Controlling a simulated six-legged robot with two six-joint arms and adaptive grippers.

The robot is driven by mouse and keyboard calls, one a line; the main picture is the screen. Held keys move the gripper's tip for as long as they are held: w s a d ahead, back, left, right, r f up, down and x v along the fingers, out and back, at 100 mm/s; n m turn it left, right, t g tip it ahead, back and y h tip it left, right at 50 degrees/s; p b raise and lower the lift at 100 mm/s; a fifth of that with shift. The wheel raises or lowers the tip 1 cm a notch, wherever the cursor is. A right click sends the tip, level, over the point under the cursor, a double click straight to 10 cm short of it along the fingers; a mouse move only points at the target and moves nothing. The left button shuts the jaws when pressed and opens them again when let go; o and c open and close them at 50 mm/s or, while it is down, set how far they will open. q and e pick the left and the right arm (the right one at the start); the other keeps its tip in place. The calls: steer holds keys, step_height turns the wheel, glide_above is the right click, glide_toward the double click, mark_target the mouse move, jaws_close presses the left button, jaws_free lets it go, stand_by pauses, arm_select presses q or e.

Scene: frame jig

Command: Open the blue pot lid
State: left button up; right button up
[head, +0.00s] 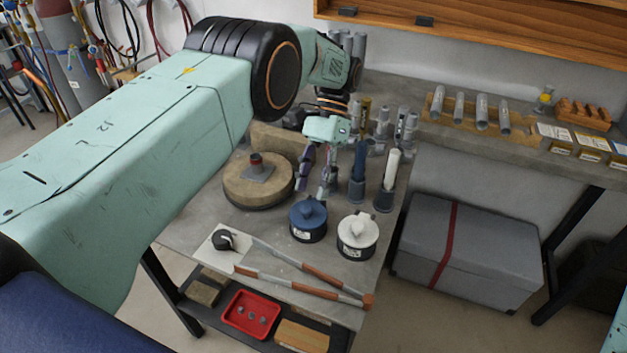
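The blue pot (308,231) stands on the grey bench with its blue lid (308,212) on top. The lid has a raised grip in the middle. My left gripper (315,188) hangs just above and behind the blue lid, fingers pointing down. Its two fingers look spread apart with nothing between them. Whether a fingertip touches the lid cannot be told from this angle. My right gripper is not in view.
A white-lidded pot (357,236) stands close right of the blue one. A round turntable (259,187) is to the left. Blue and white upright tubes (391,170) stand behind. A grey chest (468,254) sits at right.

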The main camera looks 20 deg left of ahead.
mark_target(314, 205)
arm_select(q)
steer(key=shift+r, duration=0.1)
step_height(314, 205, up, 10)
stand_by(0.6)
stand_by(0.4)
